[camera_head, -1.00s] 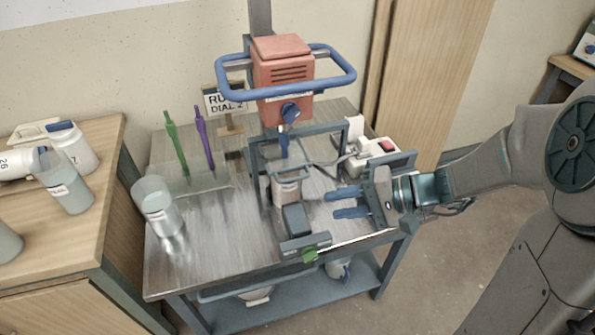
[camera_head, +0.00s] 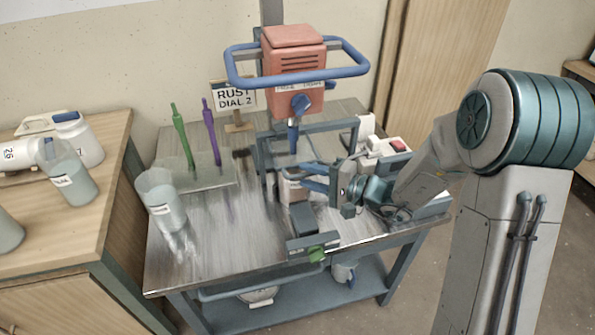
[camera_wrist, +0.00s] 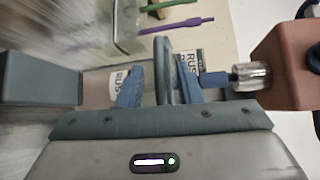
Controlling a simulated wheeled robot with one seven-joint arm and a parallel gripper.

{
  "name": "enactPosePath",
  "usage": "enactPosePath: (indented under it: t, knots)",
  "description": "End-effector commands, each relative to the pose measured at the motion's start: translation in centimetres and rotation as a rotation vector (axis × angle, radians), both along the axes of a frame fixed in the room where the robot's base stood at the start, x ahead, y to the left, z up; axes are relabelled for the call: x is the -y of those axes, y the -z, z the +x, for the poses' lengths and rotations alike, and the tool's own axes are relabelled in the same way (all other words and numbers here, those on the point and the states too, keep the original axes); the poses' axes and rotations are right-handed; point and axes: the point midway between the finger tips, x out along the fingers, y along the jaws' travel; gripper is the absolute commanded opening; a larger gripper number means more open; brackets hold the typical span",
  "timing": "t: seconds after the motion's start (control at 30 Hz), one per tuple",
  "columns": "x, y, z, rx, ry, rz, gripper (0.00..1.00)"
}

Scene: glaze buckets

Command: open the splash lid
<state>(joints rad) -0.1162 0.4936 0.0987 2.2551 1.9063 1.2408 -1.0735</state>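The splash lid (camera_head: 262,158) looks like a grey frame with a clear pane, standing around the mixer shaft under the red mixer head (camera_head: 293,60). A bucket (camera_head: 293,190) with a label is below, partly hidden by the frame and my fingers. My gripper (camera_head: 307,177) reaches in from the right at the frame, with its blue fingers apart. In the wrist view my gripper (camera_wrist: 161,80) has a dark grey upright bar (camera_wrist: 164,70) between its fingers, with gaps showing on both sides. The bar seems to be part of the lid; I cannot tell whether it touches a finger.
A grey block (camera_head: 300,218) and a green knob (camera_head: 316,254) are at the cart's front. A clear container (camera_head: 160,195), green tool (camera_head: 182,135) and purple tool (camera_head: 211,132) stand at the left. A control box (camera_head: 390,150) sits behind my gripper.

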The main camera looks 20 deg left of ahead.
Motion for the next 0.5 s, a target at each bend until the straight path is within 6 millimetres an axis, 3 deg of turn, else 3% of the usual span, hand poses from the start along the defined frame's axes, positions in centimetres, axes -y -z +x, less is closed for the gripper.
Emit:
enactPosePath:
  t: [0.2, 0.5]
  knots:
    - [-2.9, 0.4, 0.6, -0.001, -0.002, 0.001, 0.33]
    - [-3.6, 0.5, 0.8, -0.001, 0.000, -0.001, 0.33]
